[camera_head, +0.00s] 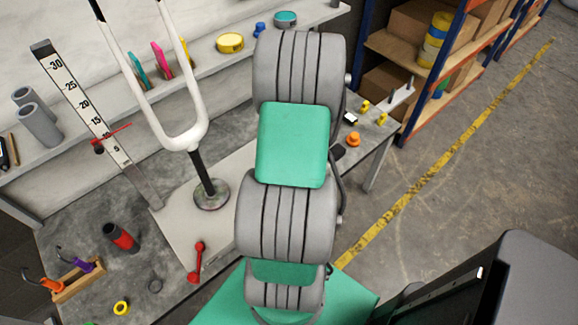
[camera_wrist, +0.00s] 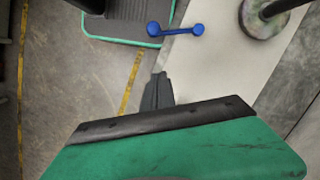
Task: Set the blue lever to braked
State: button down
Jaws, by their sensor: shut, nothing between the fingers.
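The blue lever (camera_wrist: 176,29) shows in the wrist view near the top, with a round knob at each end. It lies roughly level across the picture, at the edge of a pale plate (camera_wrist: 225,55). My gripper (camera_wrist: 160,76) is shut and empty, its dark fingers pointing up the picture towards the lever. A gap shows between the fingertips and the lever; its depth is hard to tell. In the head view I cannot see the blue lever or my fingers; my arm covers the middle. A red lever (camera_head: 197,262) stands on the plate's front edge there.
A white fork (camera_head: 186,135) rises on a dark post from a round base (camera_head: 210,194). A red-and-black tool (camera_head: 120,237) and a wooden hook rack (camera_head: 79,280) are on the bench at left. An orange knob (camera_head: 353,139) is at right. Floor right of the bench is open.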

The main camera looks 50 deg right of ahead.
jog(key=s+a+f+p, duration=0.1)
jog(key=s+a+f, duration=0.1)
jog(key=a+f, duration=0.3)
jog(key=x, duration=0.4)
jog(key=shift+s+p, duration=0.1)
jog(key=shift+p, duration=0.2)
